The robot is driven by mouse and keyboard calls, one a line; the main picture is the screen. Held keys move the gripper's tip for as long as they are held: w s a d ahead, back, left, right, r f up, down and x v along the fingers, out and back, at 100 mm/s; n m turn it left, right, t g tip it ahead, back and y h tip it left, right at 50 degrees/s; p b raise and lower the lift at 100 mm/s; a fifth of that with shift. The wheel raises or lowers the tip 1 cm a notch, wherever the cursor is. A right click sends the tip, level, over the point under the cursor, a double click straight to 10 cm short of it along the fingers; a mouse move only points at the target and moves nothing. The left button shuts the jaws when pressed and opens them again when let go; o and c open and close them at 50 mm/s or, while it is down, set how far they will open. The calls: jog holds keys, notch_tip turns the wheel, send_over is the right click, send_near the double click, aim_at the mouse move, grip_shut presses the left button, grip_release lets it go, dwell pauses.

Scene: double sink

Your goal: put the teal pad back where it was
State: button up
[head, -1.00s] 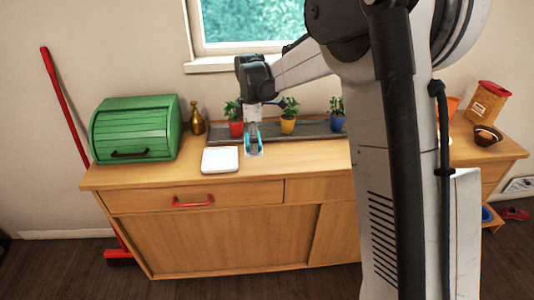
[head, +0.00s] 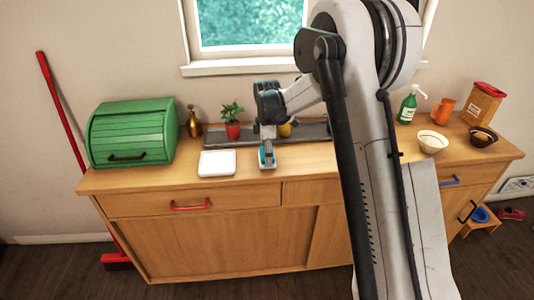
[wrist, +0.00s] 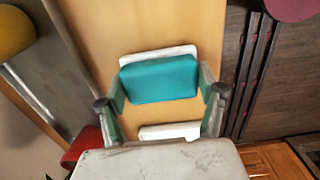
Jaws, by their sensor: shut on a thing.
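The teal pad (wrist: 160,79) is between the two fingers of my gripper (wrist: 162,88) in the wrist view. The fingers are shut on its two sides. A white strip shows along the pad's far edge; I cannot tell whether it is part of the pad or a separate thing under it. In the head view the pad (head: 267,162) shows below my gripper (head: 267,155), low over the wooden counter, right of a white square plate (head: 216,163). I cannot tell whether it touches the counter.
A green bread box (head: 132,133) stands at left. Bowls (head: 432,142), a spray bottle (head: 408,106) and an orange jug (head: 443,111) stand at right. The counter's front strip is clear.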

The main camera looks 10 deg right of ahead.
jog(key=shift+f, duration=0.1)
jog(key=o, duration=1.1)
